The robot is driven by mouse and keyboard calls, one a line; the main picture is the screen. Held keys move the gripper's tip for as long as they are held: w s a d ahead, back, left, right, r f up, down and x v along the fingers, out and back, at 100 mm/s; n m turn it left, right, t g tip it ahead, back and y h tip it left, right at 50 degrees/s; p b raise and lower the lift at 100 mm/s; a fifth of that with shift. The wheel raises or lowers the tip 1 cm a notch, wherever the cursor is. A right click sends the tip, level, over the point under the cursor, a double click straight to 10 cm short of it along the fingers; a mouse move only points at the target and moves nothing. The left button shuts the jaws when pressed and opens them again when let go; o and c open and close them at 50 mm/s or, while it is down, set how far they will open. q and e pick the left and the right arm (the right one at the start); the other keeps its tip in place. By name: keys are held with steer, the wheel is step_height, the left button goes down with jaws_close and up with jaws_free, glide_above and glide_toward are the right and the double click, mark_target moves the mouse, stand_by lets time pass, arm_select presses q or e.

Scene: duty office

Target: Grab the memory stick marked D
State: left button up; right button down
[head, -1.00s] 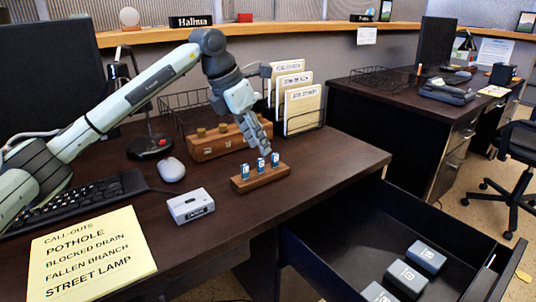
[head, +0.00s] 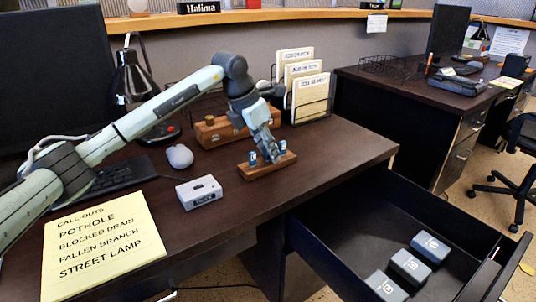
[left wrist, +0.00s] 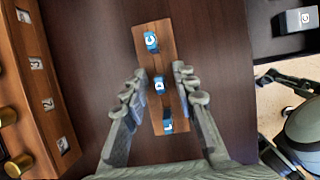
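A small wooden holder (head: 264,171) stands on the desk with blue-and-white memory sticks upright in it. In the left wrist view, the holder (left wrist: 155,63) carries stick G (left wrist: 151,42) at the top, stick D (left wrist: 160,86) in the middle and a stick that seems marked L (left wrist: 168,125) at the bottom. My left gripper (left wrist: 158,92) is open, with one finger on each side of stick D and visible gaps between. In the head view, my left gripper (head: 270,155) is low over the holder and hides the middle stick. My right gripper is not clearly in view.
A longer wooden box (head: 215,132) and a file rack (head: 311,98) stand behind the holder. A grey card-reader-like box (head: 199,192) and a mouse (head: 180,156) lie to its left. An open drawer (head: 372,218) at the front right holds grey boxes (head: 410,267).

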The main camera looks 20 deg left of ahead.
arm_select(q)
jaws_close()
steer(key=shift+r, duration=0.15)
